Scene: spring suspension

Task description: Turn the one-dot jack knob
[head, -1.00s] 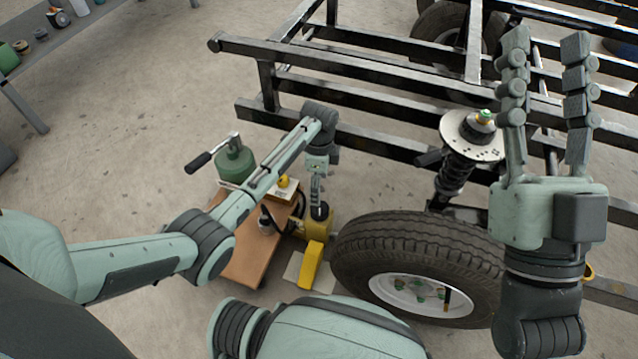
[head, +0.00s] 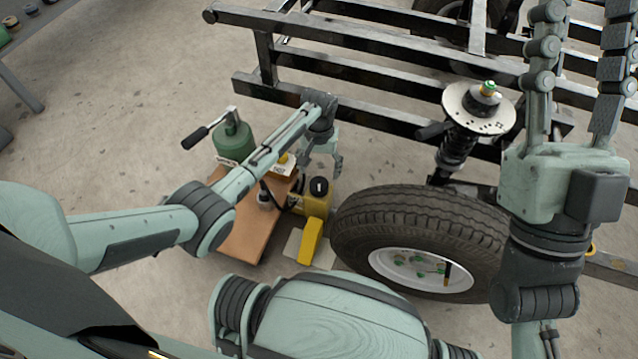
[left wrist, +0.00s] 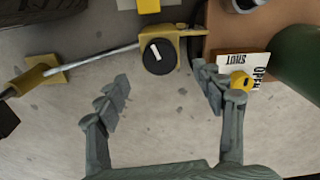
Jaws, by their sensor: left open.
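A yellow jack (head: 318,205) stands on the floor left of the wheel. It has a round black knob with a white bar on top (head: 319,187), also in the left wrist view (left wrist: 159,55). I cannot tell for sure which knob is the one-dot one. My left gripper (head: 322,164) is open and empty above the jack. In the left wrist view, its right finger (left wrist: 160,82) is near the yellow knob. My right gripper (head: 582,45) is open, raised, fingers upward.
A truck wheel (head: 420,225) stands right of the jack. A black frame (head: 370,135) runs behind it, with a spring strut (head: 460,145). A green bottle (head: 234,140) with a lever handle stands on a brown cart (head: 245,232). Open floor lies to the left.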

